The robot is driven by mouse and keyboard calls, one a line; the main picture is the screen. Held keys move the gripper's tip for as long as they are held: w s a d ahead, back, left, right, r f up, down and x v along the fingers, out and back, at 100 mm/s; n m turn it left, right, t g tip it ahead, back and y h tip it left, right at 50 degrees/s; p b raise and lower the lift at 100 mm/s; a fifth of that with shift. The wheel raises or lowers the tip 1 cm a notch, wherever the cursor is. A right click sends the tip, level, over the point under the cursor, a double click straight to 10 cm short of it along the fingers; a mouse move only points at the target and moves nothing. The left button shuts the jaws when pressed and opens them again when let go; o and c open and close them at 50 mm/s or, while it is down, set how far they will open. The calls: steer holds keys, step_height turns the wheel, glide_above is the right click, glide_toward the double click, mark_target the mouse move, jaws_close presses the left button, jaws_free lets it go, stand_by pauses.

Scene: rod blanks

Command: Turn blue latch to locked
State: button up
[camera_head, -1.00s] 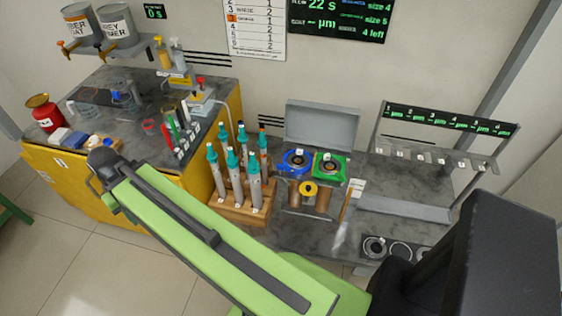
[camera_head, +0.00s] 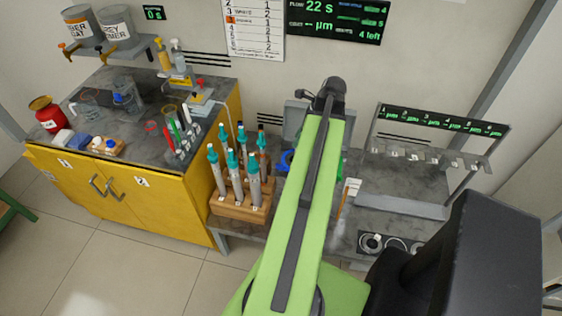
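A blue ring-shaped fixture (camera_head: 284,161) is on the grey bench, just left of my green arm. Only a thin blue sliver of it shows, as my arm covers the rest. I cannot make out a separate latch or whether it is locked. A green fixture (camera_head: 341,164) beside it shows only as a sliver at the right edge of my arm. My arm reaches up the picture to a black joint in front of the grey open-lid case (camera_head: 293,120). My gripper's fingers cannot be seen.
A wooden rack (camera_head: 238,208) with several teal-topped tools stands left of my arm. A brown-handled brush (camera_head: 346,197) and a grey hook stand (camera_head: 440,118) are to the right. A yellow cabinet (camera_head: 140,195) with cluttered top is at left.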

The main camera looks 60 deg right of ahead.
mark_target(279, 165)
steer(key=b+x, duration=1.5)
steer(key=x, duration=0.1)
steer(key=shift+s+f, duration=0.1)
steer(key=shift+f, duration=0.15)
steer(key=shift+w+f+b, duration=0.35)
steer(key=shift+f+b, duration=0.15)
steer(key=shift+b, duration=0.05)
steer(key=shift+c, duration=0.3)
